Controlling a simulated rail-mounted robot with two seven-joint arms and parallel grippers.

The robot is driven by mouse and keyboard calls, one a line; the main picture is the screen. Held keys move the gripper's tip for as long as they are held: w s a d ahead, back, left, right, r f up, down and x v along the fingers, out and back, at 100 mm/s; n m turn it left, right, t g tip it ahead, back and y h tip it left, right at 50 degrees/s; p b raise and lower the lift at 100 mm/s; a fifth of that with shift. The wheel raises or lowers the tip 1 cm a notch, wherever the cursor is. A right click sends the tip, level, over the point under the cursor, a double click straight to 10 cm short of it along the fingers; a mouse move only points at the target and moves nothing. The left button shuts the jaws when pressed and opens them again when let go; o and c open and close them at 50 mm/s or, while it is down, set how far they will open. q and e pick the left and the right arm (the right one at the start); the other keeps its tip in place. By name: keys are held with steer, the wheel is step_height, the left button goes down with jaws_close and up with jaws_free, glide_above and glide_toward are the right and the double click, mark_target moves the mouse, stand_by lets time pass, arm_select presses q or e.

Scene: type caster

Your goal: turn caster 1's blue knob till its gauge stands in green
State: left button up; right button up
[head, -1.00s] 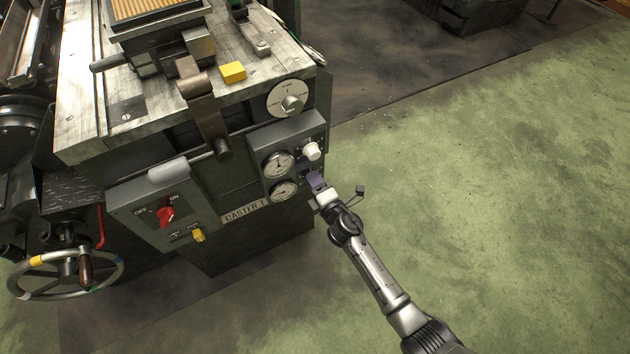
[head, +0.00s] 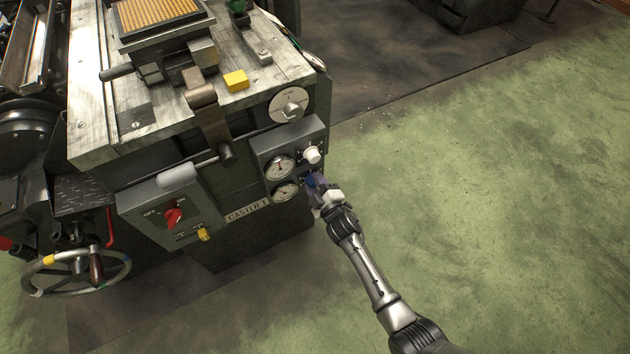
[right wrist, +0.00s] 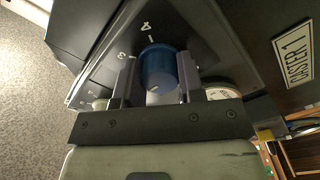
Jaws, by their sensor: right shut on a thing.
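Caster 1 (head: 245,214) bears its nameplate on the front, left of a grey panel with two round gauges. The blue knob (head: 310,181) is low on that panel's right side, below a white knob (head: 312,154). My right gripper (head: 317,187) is shut on the blue knob. In the right wrist view the blue knob (right wrist: 158,68) sits between the two fingers, with scale marks above it. The lower gauge (head: 285,192) is beside the knob and the upper gauge (head: 279,168) is above that. Needle positions and any green band are too small to read. My left gripper is not in view.
A grey switch box with a red switch (head: 173,216) and a yellow knob (head: 204,234) is to the left. A handwheel (head: 75,272) stands at the lower left. A dial (head: 290,106) is above the panel. The green floor (head: 500,220) on the right is clear.

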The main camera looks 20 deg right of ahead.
steer(key=shift+m, duration=0.3)
stand_by(0.4)
steer(key=o, duration=0.9)
steer(key=shift+s, duration=0.1)
steer(key=s+p, duration=0.2)
steer(key=s, duration=0.2)
steer(key=s+d+p, duration=0.1)
steer(key=s, duration=0.4)
steer(key=s+p, duration=0.2)
steer(key=s, duration=0.2)
steer(key=shift+s+d+p, duration=0.3)
steer(key=shift+d+p, duration=0.05)
steer(key=shift+d, duration=0.05)
